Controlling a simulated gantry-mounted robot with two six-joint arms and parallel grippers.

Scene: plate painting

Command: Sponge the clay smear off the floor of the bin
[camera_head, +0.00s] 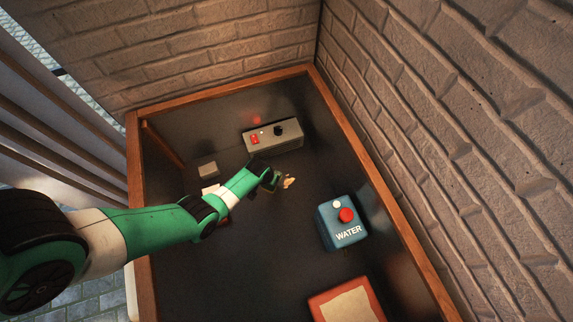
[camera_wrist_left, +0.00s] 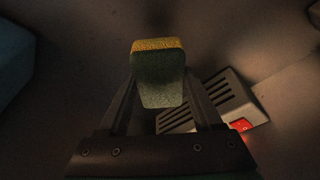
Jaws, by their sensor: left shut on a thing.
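My left gripper (camera_head: 268,178) reaches down into the dark bin (camera_head: 250,250) from the left. It is shut on the sponge (camera_wrist_left: 158,75), a block with a yellow strip on top and a dark green face, held between both fingers in the left wrist view. In the head view the sponge shows as a small dark green patch (camera_head: 273,184) at the gripper's tip. A pale tan clay smear (camera_head: 289,182) lies on the bin floor just right of the sponge. I cannot tell whether sponge and smear touch. The smear is not distinguishable in the wrist view. My right gripper is not in view.
A grey box with a red switch (camera_head: 272,137) stands behind the gripper. A blue WATER box (camera_head: 341,224) is to the right. A red-bordered panel (camera_head: 375,300) lies at the front right. A small grey block (camera_head: 208,170) sits left. Wooden edges (camera_head: 380,175) and brick walls enclose the bin.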

